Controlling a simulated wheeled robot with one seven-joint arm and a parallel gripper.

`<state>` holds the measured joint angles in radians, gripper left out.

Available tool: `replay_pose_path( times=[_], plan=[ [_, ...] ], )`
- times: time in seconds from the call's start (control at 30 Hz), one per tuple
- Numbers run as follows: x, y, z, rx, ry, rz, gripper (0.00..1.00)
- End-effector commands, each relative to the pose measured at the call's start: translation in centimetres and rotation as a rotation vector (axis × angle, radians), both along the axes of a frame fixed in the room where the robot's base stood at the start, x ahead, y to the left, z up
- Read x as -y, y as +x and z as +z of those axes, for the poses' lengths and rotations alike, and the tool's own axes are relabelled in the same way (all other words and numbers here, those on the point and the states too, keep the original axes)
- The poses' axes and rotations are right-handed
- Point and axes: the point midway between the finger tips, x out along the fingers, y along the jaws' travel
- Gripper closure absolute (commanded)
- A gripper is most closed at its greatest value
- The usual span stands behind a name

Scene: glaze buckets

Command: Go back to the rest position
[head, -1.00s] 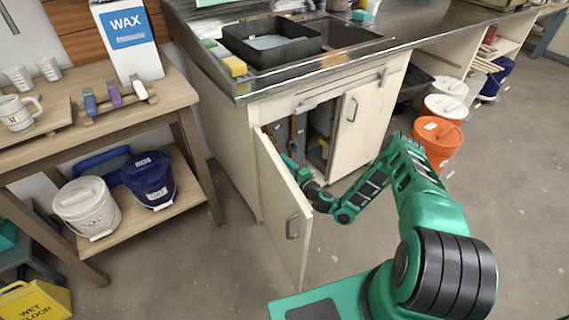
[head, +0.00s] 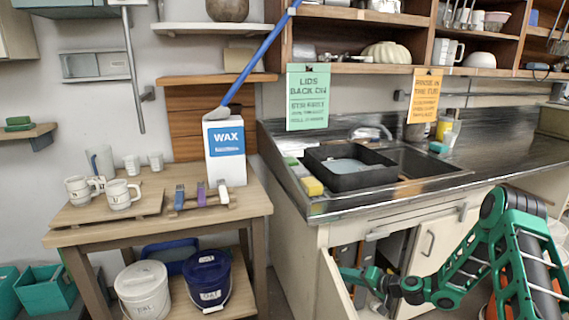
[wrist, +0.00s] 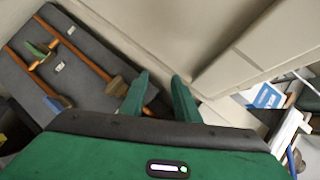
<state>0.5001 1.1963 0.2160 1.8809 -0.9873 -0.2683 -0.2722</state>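My gripper shows in the wrist view (wrist: 160,95) with its two green fingers apart and nothing between them. In the head view my green arm reaches in from the right, and its end (head: 362,275) is by the open left door (head: 340,290) of the sink cabinet. The fingertips are hard to make out there. The right cabinet door (head: 437,245) looks shut. In the wrist view a pale door panel lies beyond the fingers, and a grey board (wrist: 35,85) with wooden-handled tools is at the left.
A wooden table (head: 90,232) at the left holds mugs and a WAX box (head: 225,150). A white bucket (head: 143,290) and a blue bucket (head: 208,280) stand on its lower shelf. The sink counter (head: 300,208) holds a black tub (head: 345,180). Shelves hang above.

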Motion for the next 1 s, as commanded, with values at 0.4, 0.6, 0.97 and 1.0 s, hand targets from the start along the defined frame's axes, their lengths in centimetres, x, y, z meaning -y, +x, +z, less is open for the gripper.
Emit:
replay_pose_path(
  times=[0.4,0.6,0.97,1.0],
  plan=[
    [4.0,-5.2,6.4,-0.129,-0.349,0.174,0.71],
    [6.9,-9.0,10.1,-0.222,-0.505,0.210,0.71],
    [12.5,-17.8,17.7,-0.414,-0.732,0.182,0.71],
    [13.1,-19.0,18.5,-0.438,-0.752,0.171,0.71]
  ],
)
